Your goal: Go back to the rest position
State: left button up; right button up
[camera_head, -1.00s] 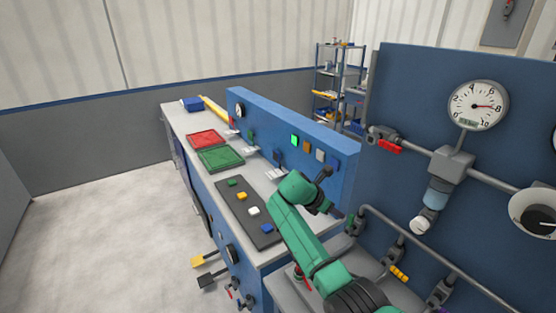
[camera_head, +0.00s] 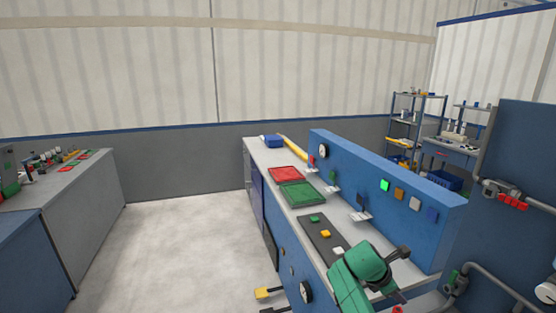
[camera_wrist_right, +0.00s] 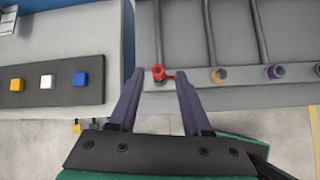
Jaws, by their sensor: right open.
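My right arm (camera_head: 360,275), green with dark parts, rises at the bottom right of the head view, over the near end of the bench. My right gripper (camera_wrist_right: 160,76) shows in the right wrist view with its two dark fingers spread and nothing held between them. Beyond the fingertips is a red valve or ring (camera_wrist_right: 158,73) on a grey pipe; I cannot tell the distance to it. In the head view the right gripper's fingers cannot be made out. My left gripper is in neither view.
The bench (camera_head: 268,158) carries a red tray (camera_head: 287,175), a green tray (camera_head: 302,194) and a dark strip with coloured buttons (camera_head: 325,233). A blue panel (camera_head: 350,165) stands along it. Another bench (camera_head: 75,190) is at left. Open floor (camera_head: 180,245) lies between.

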jog(key=s+a+f+m+y, duration=0.4)
jog(key=s+f+m, duration=0.45)
jog(key=s, duration=0.35)
jog(key=s+a+r+m+t+y, duration=0.1)
jog(key=s+a+m+y, duration=0.1)
jog(key=s+m, duration=0.45)
jog(key=s+a+r+m+y, duration=0.1)
jog(key=s+a+m+y, duration=0.15)
jog(key=s, duration=0.65)
notch_tip(320, 180, down, 29)
jog(key=s+g+b, duration=0.1)
jog(key=s+b, duration=0.1)
jog(key=b, duration=0.3)
pick_arm(q)
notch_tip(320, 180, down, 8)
jog(key=b, duration=0.3)
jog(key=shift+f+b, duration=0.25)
jog(key=shift+b, duration=0.05)
pick_arm(e)
jog(key=s+d+f+g, duration=0.1)
jog(key=s+d+f, duration=0.1)
jog(key=s+f, duration=1.4)
jog(key=shift+s+d+f+g+h, duration=0.2)
jog(key=shift+d+f+g+h, duration=0.2)
jog(key=shift+f, duration=0.3)
